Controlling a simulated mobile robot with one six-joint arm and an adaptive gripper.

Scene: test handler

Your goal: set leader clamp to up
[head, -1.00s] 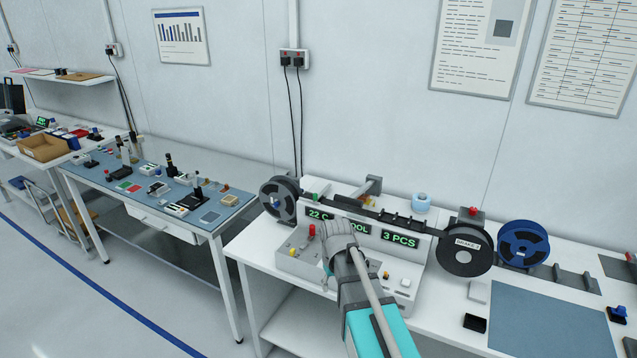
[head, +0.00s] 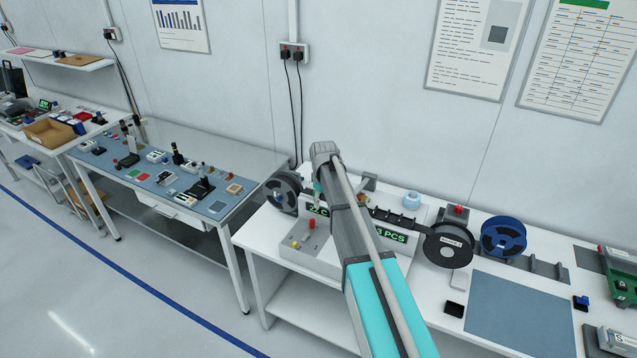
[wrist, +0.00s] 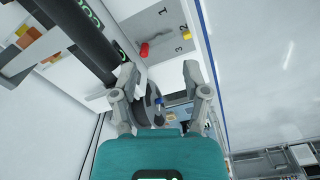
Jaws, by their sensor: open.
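The test handler (head: 312,262) stands on the white bench with a dark tape track (head: 398,217) along its top. I cannot make out for sure which part is the leader clamp; the track's left end is partly hidden by my arm. A left reel (head: 283,192) sits at that end and shows as a dark disc (wrist: 146,112) in the wrist view. A red knob (head: 311,224) and a yellow knob (head: 295,245) are on the sloped panel (wrist: 165,28). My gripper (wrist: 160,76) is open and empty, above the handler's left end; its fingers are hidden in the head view.
A labelled black reel (head: 449,245) and a blue reel (head: 503,238) stand at the right. A light blue roll (head: 411,200) is behind the track. A blue mat (head: 515,312) lies clear at the front right. Another bench (head: 165,170) with small devices is at the left.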

